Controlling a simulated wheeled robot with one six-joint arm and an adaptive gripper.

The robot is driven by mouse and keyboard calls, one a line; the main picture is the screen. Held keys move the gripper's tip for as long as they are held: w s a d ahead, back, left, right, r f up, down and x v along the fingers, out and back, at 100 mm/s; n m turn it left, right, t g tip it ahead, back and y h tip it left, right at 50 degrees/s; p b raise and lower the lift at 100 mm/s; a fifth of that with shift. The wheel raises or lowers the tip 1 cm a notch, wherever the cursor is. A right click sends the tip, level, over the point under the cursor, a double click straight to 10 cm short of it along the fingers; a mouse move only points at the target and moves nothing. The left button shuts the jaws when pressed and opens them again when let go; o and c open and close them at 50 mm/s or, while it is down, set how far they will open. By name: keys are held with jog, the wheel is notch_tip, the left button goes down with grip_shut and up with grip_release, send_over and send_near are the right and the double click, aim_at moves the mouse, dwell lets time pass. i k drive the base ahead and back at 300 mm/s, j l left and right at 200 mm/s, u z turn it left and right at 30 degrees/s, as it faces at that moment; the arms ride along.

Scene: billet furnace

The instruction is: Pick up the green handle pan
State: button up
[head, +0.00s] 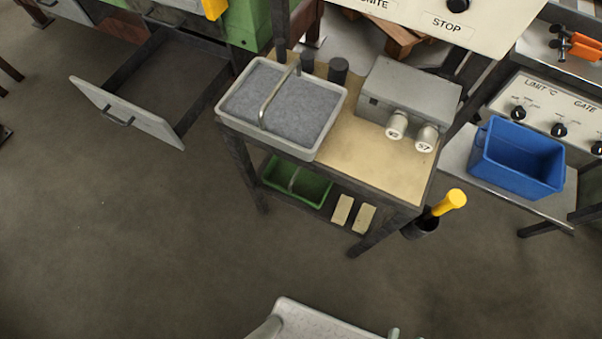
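The green pan (309,192) with an arched handle sits on the lower shelf of the small table. The table's top and the white pan above hide part of it. Its handle (293,178) rises near its middle. The white pan (320,149), filled with grey material and also with an arched handle, stands on the table top (385,172). My gripper is not in view.
Two pale blocks (342,210) lie beside the green pan. A grey box (410,92) stands on the table. A holder with a yellow-handled tool (449,203) hangs at its right. An open drawer (127,113) juts out at left. A blue bin (517,160) stands right.

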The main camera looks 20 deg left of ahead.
aim_at(307, 187)
jog(key=i+l+u, duration=0.15)
jog(key=i, duration=0.15)
jog(key=i+l+u, duration=0.15)
jog(key=i, duration=0.15)
jog(key=u, duration=1.25)
